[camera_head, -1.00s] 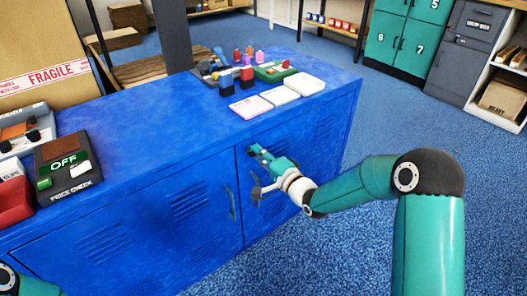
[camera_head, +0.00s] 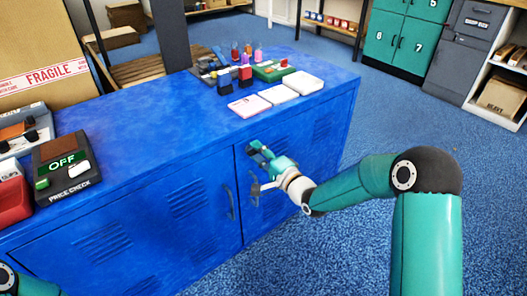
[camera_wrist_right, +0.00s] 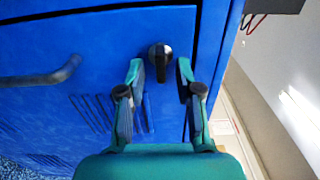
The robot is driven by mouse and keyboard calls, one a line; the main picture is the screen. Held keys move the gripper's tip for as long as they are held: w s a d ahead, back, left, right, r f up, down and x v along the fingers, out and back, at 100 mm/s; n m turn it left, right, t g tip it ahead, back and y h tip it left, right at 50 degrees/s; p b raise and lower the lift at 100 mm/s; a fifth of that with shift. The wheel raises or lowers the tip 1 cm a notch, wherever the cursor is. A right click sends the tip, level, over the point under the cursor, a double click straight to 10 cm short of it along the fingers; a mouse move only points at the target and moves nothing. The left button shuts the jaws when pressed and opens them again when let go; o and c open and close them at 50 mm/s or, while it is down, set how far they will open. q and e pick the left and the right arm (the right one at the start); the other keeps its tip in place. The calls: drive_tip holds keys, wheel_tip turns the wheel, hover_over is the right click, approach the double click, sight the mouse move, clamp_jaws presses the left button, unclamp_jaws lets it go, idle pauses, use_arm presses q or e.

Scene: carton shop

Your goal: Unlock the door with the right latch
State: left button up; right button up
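The blue cabinet (camera_head: 140,120) has doors with louvred vents and bar handles. My right gripper (camera_head: 257,168) is in front of the upper part of its right-hand door, near the seam between the doors. In the right wrist view, the dark round latch knob (camera_wrist_right: 160,55) sits on the blue door (camera_wrist_right: 105,55). My right gripper (camera_wrist_right: 161,78) is open there, with one finger on each side of the knob and a visible gap on both sides. The knob is hidden behind the gripper in the head view. My left gripper is out of view.
A bar handle (camera_wrist_right: 45,76) is beside the knob in the right wrist view. A price-check device (camera_head: 67,165) stands at the left. Blue floor to the right is free.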

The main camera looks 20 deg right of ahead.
drive_tip(key=v, duration=1.2)
idle(0.3)
